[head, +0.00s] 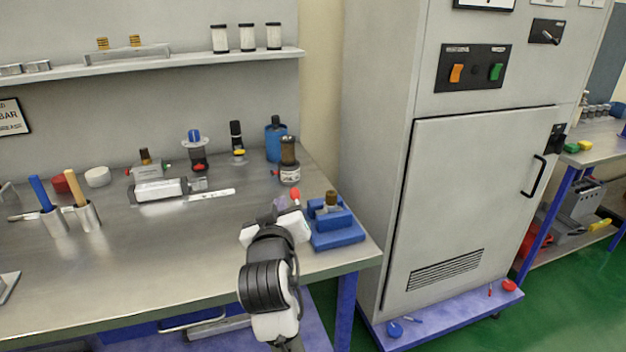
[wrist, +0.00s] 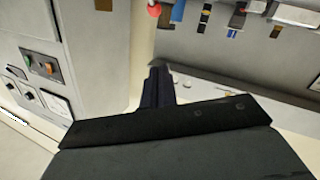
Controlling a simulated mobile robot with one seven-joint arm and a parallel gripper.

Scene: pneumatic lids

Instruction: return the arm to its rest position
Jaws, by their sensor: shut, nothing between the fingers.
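My arm rises from the bottom middle of the head view, over the front right part of the workbench (head: 120,285). My gripper (head: 270,213) is at its far end, mostly hidden behind the white and black wrist. In the wrist view my gripper (wrist: 158,85) shows its dark fingers together, with nothing between them. The fingers stand apart from the cabinet and the wall behind.
A blue block fixture (head: 337,236) is close right of my wrist. A brown-topped filter unit (head: 289,165) and blue bottle (head: 275,140) stand behind. A tall grey cabinet (head: 470,190) is at the right. The bench's front left is mostly clear.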

